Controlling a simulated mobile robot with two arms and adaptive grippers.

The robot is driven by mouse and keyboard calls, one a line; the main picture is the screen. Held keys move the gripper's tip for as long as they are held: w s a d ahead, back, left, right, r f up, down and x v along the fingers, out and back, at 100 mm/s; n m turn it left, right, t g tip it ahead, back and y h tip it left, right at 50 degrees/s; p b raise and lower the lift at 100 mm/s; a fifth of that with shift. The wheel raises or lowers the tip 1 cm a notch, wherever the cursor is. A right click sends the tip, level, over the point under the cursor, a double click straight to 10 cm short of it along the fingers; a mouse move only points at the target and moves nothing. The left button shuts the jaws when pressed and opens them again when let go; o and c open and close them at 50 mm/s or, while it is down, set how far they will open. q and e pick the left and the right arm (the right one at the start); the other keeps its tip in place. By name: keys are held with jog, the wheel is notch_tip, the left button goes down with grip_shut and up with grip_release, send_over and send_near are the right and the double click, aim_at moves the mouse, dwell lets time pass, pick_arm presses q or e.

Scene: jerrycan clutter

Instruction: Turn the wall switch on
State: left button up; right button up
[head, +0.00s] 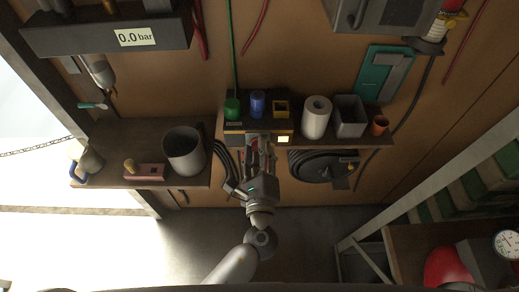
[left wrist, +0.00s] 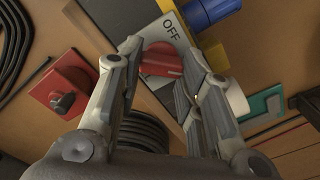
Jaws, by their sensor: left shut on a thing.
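The wall switch has a red knob (left wrist: 162,62) on a pale plate (left wrist: 179,42) marked OFF, seen in the left wrist view. My left gripper (left wrist: 163,75) has one finger on each side of the knob and is shut on it. My right gripper is not in view.
A green cup (head: 232,108), blue item (head: 257,104), white roll (head: 316,117) and grey bin (head: 349,116) stand on the shelf above. A coiled black hose (head: 318,167) hangs to the right. A red box with a black knob (left wrist: 65,90) is left of the gripper in the wrist view.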

pick_arm(q)
jog(key=shift+f, duration=0.1)
dwell(0.4)
jog(key=o, duration=1)
jog(key=shift+s, duration=0.1)
jog(key=s, duration=1.2)
jog(key=shift+w, duration=0.1)
